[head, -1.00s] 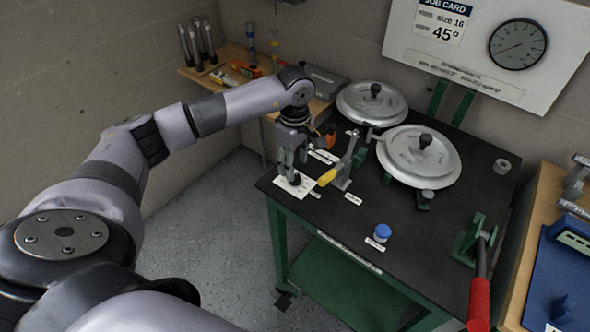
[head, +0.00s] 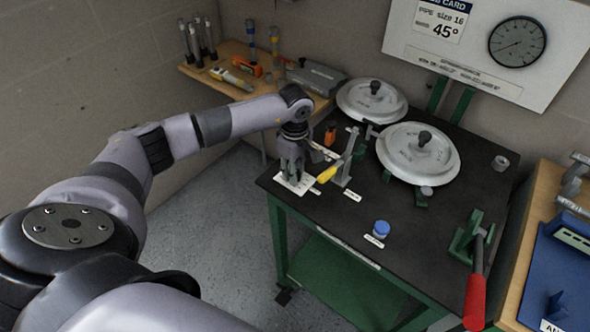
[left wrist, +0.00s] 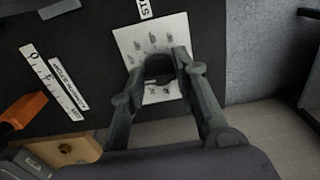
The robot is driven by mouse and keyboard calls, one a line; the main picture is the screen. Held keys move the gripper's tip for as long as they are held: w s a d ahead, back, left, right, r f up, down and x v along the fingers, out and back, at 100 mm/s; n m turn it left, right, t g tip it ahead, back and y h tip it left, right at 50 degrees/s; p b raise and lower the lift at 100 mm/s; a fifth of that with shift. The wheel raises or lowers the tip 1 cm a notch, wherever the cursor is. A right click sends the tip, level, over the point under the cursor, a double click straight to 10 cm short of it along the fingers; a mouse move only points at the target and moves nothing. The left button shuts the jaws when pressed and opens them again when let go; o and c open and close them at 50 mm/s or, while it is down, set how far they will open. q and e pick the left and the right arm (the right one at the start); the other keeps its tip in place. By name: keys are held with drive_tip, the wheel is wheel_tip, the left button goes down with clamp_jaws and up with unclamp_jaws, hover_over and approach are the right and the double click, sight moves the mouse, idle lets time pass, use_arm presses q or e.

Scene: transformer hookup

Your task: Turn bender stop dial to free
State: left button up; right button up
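The bender stop dial is a small dark knob (left wrist: 158,68) on a white card (left wrist: 128,40) with printed marks around it. The card (head: 283,181) lies at the left front corner of the black bench top in the head view. My left gripper (left wrist: 158,76) points down over the card, with one finger on each side of the knob. The fingertips appear to close on the knob, with no clear gap between. In the head view my left gripper (head: 293,178) hides most of the knob. The dial's pointer and setting cannot be read. My right gripper is not in view.
A yellow-handled lever (head: 328,173) stands close to the right of my left gripper. A blue button (head: 381,228), two round grey bender wheels (head: 418,154) and a red-handled lever (head: 476,300) are farther right. An orange block (head: 330,134) stands behind.

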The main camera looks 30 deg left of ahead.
use_arm(q)
clamp_jaws()
